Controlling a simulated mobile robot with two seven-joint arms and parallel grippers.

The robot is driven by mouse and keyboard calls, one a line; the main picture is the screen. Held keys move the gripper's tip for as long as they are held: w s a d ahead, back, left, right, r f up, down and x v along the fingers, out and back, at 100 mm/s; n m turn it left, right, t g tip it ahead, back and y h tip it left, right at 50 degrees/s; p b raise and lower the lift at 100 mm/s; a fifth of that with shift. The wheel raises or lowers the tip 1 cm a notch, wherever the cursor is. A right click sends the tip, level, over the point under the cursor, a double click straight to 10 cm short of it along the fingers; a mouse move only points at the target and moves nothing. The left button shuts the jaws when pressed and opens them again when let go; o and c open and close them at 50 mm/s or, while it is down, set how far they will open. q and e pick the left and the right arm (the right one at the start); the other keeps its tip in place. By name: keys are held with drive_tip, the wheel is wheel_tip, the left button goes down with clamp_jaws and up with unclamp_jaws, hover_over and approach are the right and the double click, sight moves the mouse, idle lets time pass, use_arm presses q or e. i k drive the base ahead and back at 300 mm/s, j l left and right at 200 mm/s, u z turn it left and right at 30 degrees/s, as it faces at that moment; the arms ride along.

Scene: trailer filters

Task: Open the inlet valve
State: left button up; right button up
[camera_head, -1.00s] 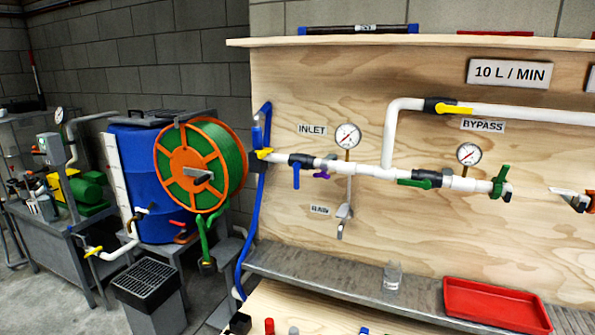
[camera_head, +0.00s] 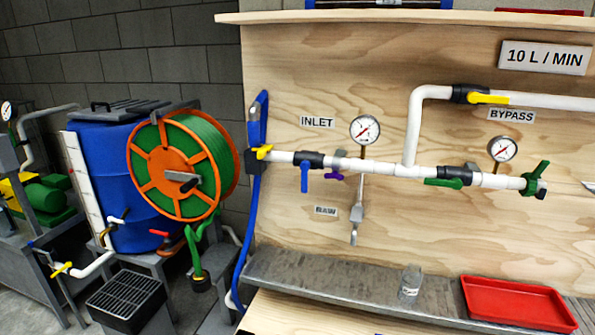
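The INLET label (camera_head: 317,122) is on the plywood board, above the left part of the white pipe (camera_head: 380,167). Just below it, a black valve body (camera_head: 309,159) carries a blue lever (camera_head: 305,178) that hangs straight down, across the pipe. Left of it, a yellow handle (camera_head: 264,152) sits at the pipe's hose end. Right of it is a small purple handle (camera_head: 334,176). A pressure gauge (camera_head: 365,130) stands above the pipe. Neither of my grippers shows in the head view, and nothing touches the blue lever.
A yellow-handled valve (camera_head: 487,98) is on the upper bypass pipe, and a green lever (camera_head: 443,183) is on the lower pipe. A metal ledge (camera_head: 330,275) below holds a clear jar (camera_head: 410,281) and a red tray (camera_head: 517,326). A hose reel (camera_head: 165,188) stands left.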

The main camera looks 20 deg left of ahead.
sight(305, 165)
drive_tip(key=i+j, duration=0.15)
drive_tip(key=j, duration=0.25)
drive_tip(key=i+j, duration=0.1)
drive_tip(key=j, duration=0.35)
drive_tip(key=i+j, duration=0.15)
drive_tip(key=j, duration=0.25)
drive_tip(key=i+j+z, duration=0.1)
drive_tip(key=j, duration=0.35)
